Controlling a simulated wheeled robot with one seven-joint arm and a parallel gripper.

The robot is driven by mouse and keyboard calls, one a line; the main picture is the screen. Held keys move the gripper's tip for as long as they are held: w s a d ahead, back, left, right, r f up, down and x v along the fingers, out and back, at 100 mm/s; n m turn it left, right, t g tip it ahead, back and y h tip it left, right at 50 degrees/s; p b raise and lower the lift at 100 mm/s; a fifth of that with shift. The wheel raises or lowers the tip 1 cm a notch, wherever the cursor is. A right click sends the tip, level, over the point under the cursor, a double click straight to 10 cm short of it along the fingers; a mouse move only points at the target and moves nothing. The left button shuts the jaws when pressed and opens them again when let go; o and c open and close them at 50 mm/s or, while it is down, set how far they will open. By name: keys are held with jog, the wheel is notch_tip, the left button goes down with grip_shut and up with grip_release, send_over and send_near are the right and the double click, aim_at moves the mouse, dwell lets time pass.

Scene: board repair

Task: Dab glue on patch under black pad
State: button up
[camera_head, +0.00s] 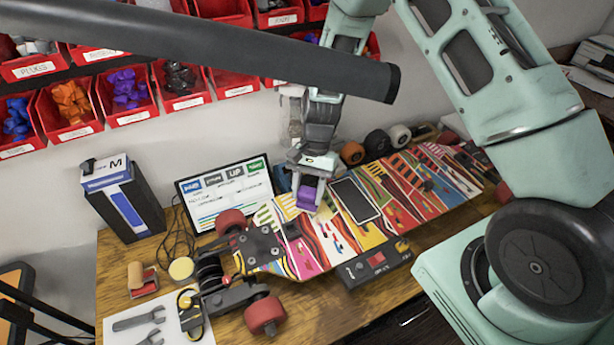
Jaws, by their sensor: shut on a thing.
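A long board (335,237) with a colourful striped deck lies across the workbench, with red wheels at its near left end. A flat black pad (355,200) with a light rim lies on the middle of the deck. My gripper (309,180) points down over the deck just left of the pad. It is shut on a small purple thing (308,195), perhaps the glue applicator. I cannot tell whether its tip touches the deck. No separate patch or glue mark can be made out on the stripes near the pad.
A black control box (375,265) with a red part sits at the board's near edge. A tablet screen (227,192) and a dark box (122,200) stand at the back left. Wrenches (138,318) lie front left. Loose wheels (376,143) stand behind the board. Red bins (128,95) hang on the wall.

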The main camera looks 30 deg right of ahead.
aim_at(307, 196)
jog(key=shift+d+r+p, duration=0.1)
jog(key=shift+r+p, duration=1.3)
jog(key=shift+r, duration=0.85)
jog(key=shift+d, duration=0.1)
